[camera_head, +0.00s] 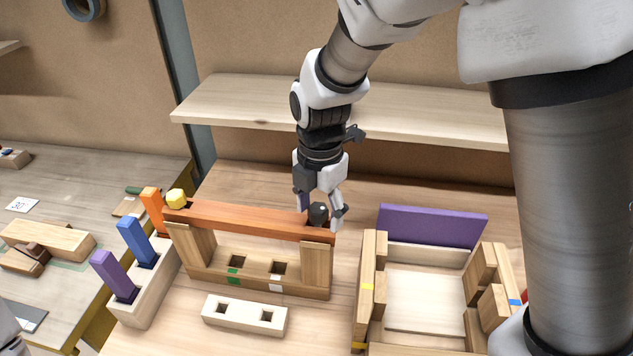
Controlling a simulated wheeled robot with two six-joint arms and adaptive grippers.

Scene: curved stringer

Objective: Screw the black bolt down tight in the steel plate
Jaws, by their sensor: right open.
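A black bolt (318,214) with a rounded, faceted head sits at the right end of an orange-brown bar (245,219). The bar lies across two wooden uprights of a stand. I see no plate that looks like steel; the bolt is at this bar. My right gripper (322,213) points down over the bolt with its fingers open, one on each side of the head. I cannot tell whether the fingers touch it. The bolt's shank and how deep it sits are hidden. My left gripper is out of view.
A yellow bolt (176,198) sits at the bar's left end. A pale rack (150,290) holds orange, blue and purple pieces at left. A two-holed block (244,315) lies in front. A wooden frame (368,290) with a purple panel (430,226) stands at right. A shelf (240,104) is behind.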

